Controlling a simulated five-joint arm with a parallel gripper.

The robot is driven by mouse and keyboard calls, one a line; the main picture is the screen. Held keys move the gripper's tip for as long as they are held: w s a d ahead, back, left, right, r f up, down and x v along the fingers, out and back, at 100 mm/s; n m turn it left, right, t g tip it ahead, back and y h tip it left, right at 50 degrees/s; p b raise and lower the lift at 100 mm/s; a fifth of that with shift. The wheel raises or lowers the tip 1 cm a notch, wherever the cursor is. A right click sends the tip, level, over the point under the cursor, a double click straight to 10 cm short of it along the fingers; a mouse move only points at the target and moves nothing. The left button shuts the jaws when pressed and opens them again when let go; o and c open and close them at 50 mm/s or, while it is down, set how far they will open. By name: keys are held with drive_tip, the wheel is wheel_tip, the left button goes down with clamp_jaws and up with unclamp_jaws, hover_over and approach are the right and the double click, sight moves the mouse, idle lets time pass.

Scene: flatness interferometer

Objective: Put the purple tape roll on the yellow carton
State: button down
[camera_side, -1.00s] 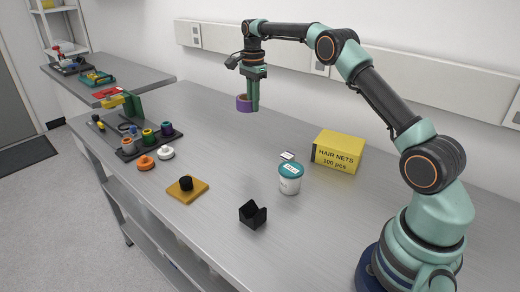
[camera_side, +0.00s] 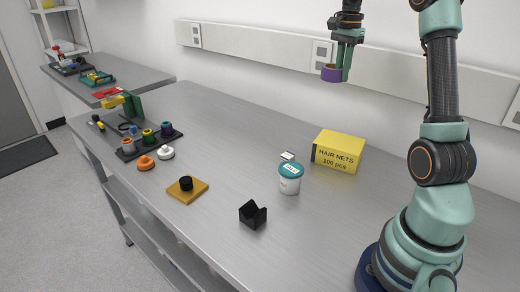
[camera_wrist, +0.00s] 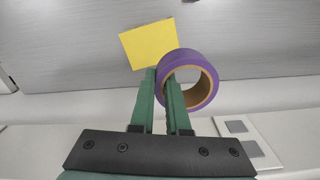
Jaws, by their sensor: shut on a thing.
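The purple tape roll (camera_side: 331,73) is held in my gripper (camera_side: 343,73), high above the bench. In the wrist view the roll (camera_wrist: 208,68) has one side of its ring between the green fingers of my gripper (camera_wrist: 164,80). Its cardboard inner face shows. The yellow carton (camera_side: 339,150), marked HAIR NETS 100 pcs, stands on the bench below the roll. The carton's plain top (camera_wrist: 147,43) shows in the wrist view beyond the fingertips, partly hidden by the roll. The roll is apart from the carton.
A white tub with a teal lid (camera_side: 290,178) stands left of the carton. A black V-block (camera_side: 253,215) and an orange plate with a black knob (camera_side: 188,190) are nearer the front. Several spools stand on a dark tray (camera_side: 128,153) at left. The bench's back middle is clear.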

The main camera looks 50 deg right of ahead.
hover_over(348, 145)
wheel_tip(348, 145, down, 20)
drive_tip(key=shift+r, duration=0.25)
drive_tip(key=shift+f, duration=0.15)
idle(0.4)
drive_tip(key=c, duration=0.9)
unclamp_jaws()
